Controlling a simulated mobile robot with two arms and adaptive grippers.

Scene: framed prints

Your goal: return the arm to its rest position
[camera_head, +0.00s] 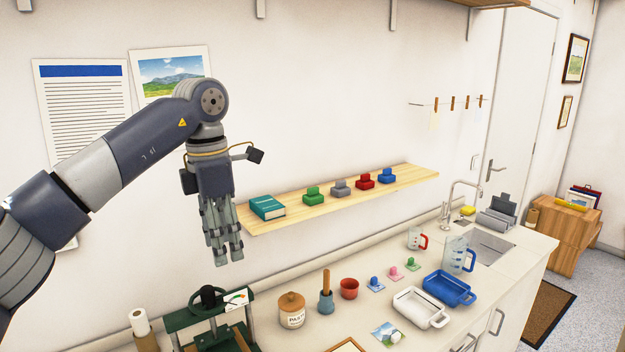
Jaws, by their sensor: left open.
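My left arm comes in from the left, raised in front of the wall. Its gripper (226,258) points down, open and empty, in the air above the counter and at the left end of the wooden shelf. The fingers look close together from this angle, and nothing shows between them. My right gripper is not in view.
The wooden shelf (415,180) holds a teal book (267,207) and several coloured blocks. The counter (455,335) below holds a green press (205,325), a lidded jar (291,310), a red pot (349,288), a white tray (421,306) and a blue tray (449,288).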

